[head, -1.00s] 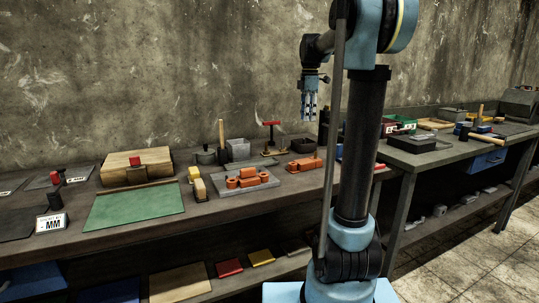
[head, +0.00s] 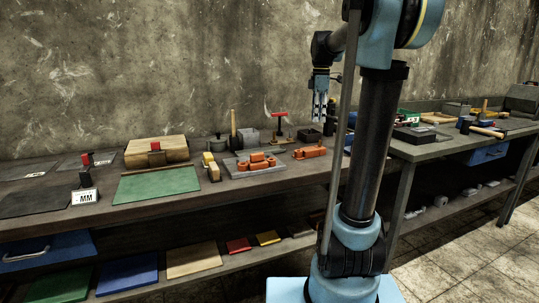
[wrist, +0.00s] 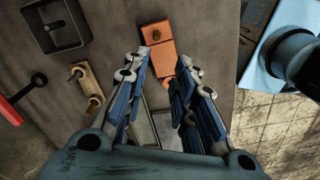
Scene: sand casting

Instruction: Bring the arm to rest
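My arm stands at the right of the middle in the head view, with its upper part cut off by the top edge. My gripper (head: 320,106) hangs down from it above the back of the workbench, well clear of the things on it. In the wrist view my gripper (wrist: 164,64) has its two blue fingers apart, with nothing held between them. An orange block (wrist: 159,47) lies on the bench below, beyond the fingertips. The same orange piece seems to show in the head view (head: 310,152), below my gripper.
The long workbench (head: 140,218) carries a green mat (head: 157,185), a wooden box (head: 172,149), a grey tray (head: 238,170) with orange parts and a red-handled tool (head: 280,116). A second table (head: 425,154) stands at the right. Tiled floor (head: 455,262) is open at lower right.

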